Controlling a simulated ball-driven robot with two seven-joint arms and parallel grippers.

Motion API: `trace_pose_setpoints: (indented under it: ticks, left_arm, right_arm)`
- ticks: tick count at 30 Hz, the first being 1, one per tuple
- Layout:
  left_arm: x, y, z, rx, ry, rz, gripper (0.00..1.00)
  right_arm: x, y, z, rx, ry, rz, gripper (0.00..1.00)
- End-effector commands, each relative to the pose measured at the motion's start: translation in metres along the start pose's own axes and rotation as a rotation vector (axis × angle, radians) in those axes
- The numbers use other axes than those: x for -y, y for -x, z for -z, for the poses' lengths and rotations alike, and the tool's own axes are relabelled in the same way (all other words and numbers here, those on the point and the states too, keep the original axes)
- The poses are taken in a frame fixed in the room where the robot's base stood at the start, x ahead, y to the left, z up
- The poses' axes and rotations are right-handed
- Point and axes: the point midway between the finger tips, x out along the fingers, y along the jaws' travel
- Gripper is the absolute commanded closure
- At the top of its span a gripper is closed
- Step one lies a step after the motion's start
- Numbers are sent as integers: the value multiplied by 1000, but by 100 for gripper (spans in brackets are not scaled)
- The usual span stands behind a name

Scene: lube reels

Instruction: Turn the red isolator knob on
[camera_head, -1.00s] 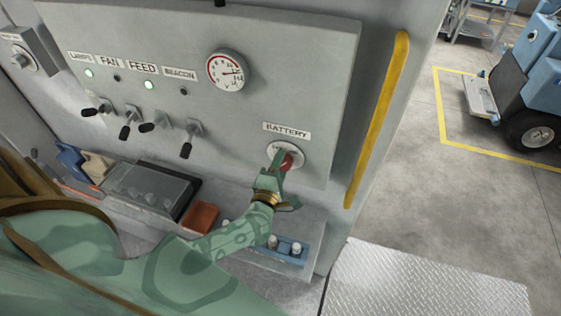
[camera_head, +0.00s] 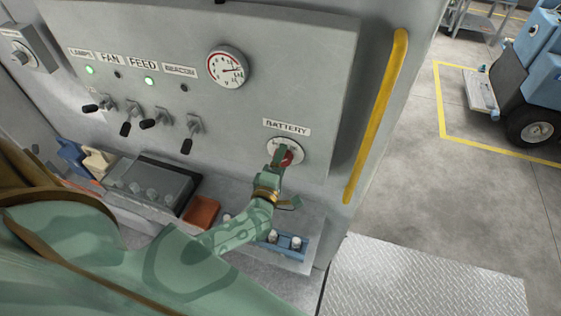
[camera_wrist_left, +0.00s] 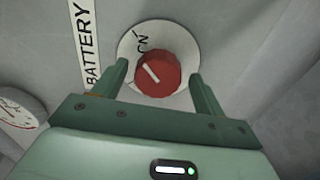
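The red isolator knob (camera_wrist_left: 158,73) sits on a round pale plate (camera_wrist_left: 128,45) beside the BATTERY label (camera_wrist_left: 84,45). A white line on the knob lies at a slant; "ON" is printed on the plate near it. In the head view the red knob (camera_head: 287,158) is partly hidden by my left gripper (camera_head: 280,157). In the left wrist view my left gripper (camera_wrist_left: 160,80) is open, its fingers on either side of the knob with gaps showing. I cannot tell how deep the fingers reach. My right gripper is out of view.
The grey panel carries a gauge (camera_head: 226,67), several black-handled switches (camera_head: 188,140) and lit green lamps (camera_head: 90,70). Below are a shelf with a blue tray (camera_head: 290,246) and an orange block (camera_head: 202,211). A yellow rail (camera_head: 378,120) runs along the panel's right side.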

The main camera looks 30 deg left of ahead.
Motion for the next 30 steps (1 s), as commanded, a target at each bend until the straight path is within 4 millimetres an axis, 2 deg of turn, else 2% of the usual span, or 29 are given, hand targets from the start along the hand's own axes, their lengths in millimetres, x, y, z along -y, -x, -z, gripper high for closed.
trace_pose_setpoints:
  ticks: [7, 11, 14, 24, 30]
  left_arm:
    - [-1, 0, 0, -1, 3, -2, 29]
    - [0, 9, 0, -1, 4, -1, 29]
    - [0, 26, 0, -1, 4, 1, 29]
    - [2, 118, 0, -1, 3, 2, 29]
    - [1, 152, 0, 0, 2, 0, 29]
  right_arm:
    - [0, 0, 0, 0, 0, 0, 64]
    - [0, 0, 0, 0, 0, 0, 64]
    - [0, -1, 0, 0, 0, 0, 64]
    - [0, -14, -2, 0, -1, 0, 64]
    - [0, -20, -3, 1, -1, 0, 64]
